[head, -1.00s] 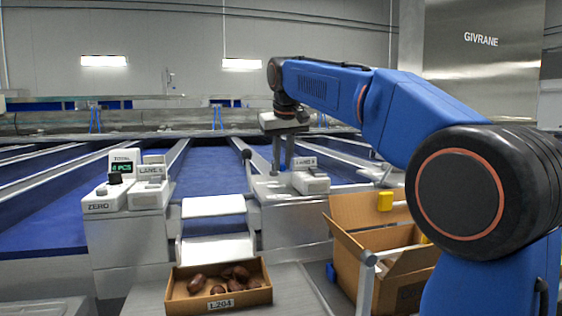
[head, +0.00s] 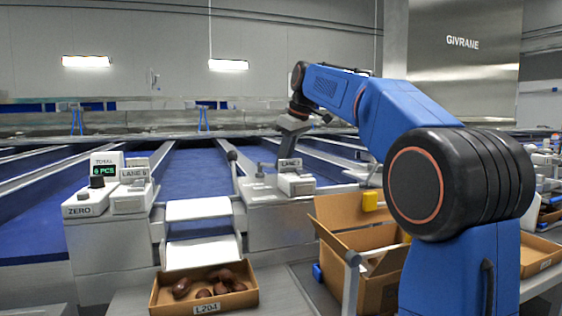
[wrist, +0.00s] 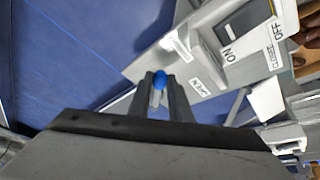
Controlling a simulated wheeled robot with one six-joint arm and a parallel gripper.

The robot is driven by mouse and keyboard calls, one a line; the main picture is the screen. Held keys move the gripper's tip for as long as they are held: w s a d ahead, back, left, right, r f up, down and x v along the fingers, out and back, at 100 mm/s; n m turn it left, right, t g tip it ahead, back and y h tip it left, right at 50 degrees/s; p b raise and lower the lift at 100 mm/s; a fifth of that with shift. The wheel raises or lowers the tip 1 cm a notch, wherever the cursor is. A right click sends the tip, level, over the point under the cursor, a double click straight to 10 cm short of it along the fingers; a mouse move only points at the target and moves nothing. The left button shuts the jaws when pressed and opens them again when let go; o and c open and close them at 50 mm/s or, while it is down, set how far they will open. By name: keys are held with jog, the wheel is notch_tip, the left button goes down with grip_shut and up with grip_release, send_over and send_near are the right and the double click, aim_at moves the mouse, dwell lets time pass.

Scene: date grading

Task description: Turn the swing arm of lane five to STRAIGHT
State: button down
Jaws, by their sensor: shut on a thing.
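My gripper (wrist: 160,98) is shut on a small round blue knob (wrist: 160,79), which shows between the fingertips in the wrist view. The knob appears to belong to a swing arm; the rest of that arm and the way it points are hidden. In the head view my gripper (head: 287,158) is tilted and low behind the right-hand lane box (head: 297,184), whose label reads LANE with its number unclear. In the wrist view a small label (wrist: 197,86) lies right of the knob, its word too blurred to read.
A switch plate (wrist: 265,70) marked ON and OFF is right of the gripper. A blue belt (wrist: 80,60) fills the left. In the head view a black-knobbed lever (head: 232,156) stands left of the lane box. A date tray (head: 206,307) and an open carton (head: 335,246) stand in front.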

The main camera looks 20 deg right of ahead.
jog(key=shift+w+d, duration=0.1)
dwell(0.4)
jog(key=c, duration=1.6)
grip_release()
jog(key=v, duration=1.2)
